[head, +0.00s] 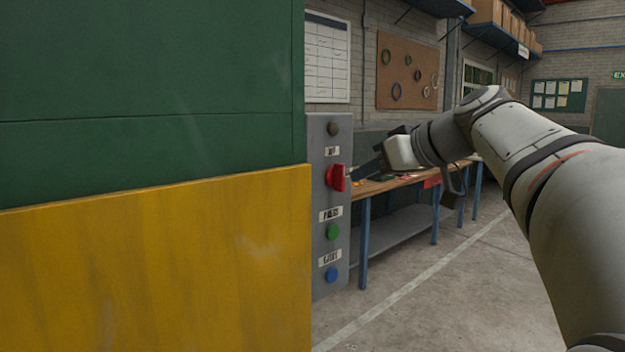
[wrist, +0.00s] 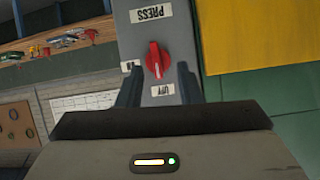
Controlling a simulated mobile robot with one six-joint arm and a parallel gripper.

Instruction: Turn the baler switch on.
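The red rotary switch (head: 336,178) sits on the grey control panel (head: 343,265) on the side of the green and yellow machine. It also shows in the wrist view (wrist: 156,60), where the picture is upside down. A pale mark on its knob points toward the OFF label (wrist: 163,90). Another label (wrist: 130,66) beside the knob is partly hidden by a finger. My gripper (wrist: 158,70) is open, with one finger on each side of the knob in the wrist view. In the head view my gripper (head: 362,170) is close to the knob; contact cannot be told.
A dark round part (head: 333,129) is above the switch; a green button (head: 333,232) and a blue button (head: 331,274) are below. A workbench (head: 400,183) with items on it stands behind. The floor (head: 450,300) to the right is clear.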

